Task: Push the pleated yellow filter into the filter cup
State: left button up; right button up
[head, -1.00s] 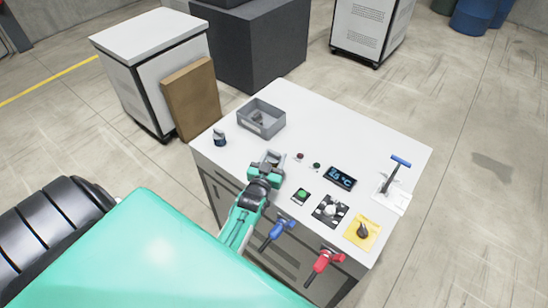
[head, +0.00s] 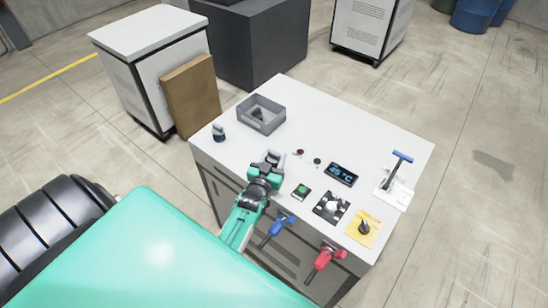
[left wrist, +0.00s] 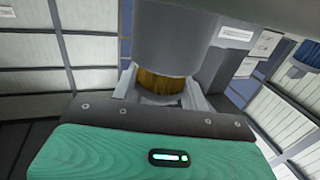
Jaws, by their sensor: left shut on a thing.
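The pleated yellow filter (left wrist: 160,83) shows in the left wrist view between the two grey fingers of my left gripper (left wrist: 160,90), which is shut on it. A grey cylindrical body (left wrist: 172,35), seemingly the filter cup, is directly above the filter in that view. The filter's upper end meets or enters its lower edge; I cannot tell how deep it sits. In the head view my left gripper (head: 273,161) is at the table's near left side, and the filter is hidden there. My right gripper is not in view.
The white table (head: 350,130) carries a grey bin (head: 261,115), a small dark blue and white item (head: 219,132), a display (head: 341,174), a green button (head: 301,192) and a blue-handled lever (head: 397,170). Blue (head: 277,230) and red (head: 325,262) handles stick out at the front.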

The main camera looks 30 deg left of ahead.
pick_arm(q)
jog(key=shift+f+b, duration=0.8)
jog(key=shift+f, duration=0.3)
jog(key=o, duration=1.1)
jog(key=shift+s, duration=0.1)
jog(key=shift+s+f, duration=0.1)
jog(key=shift+f, duration=0.05)
jog(key=b+v, duration=0.2)
jog(key=v, duration=0.4)
jog(key=b+v, duration=0.2)
jog(key=v, duration=0.5)
jog(key=shift+s+r+b, duration=0.2)
jog(key=shift+s+b, duration=0.05)
jog(key=shift+b, duration=0.05)
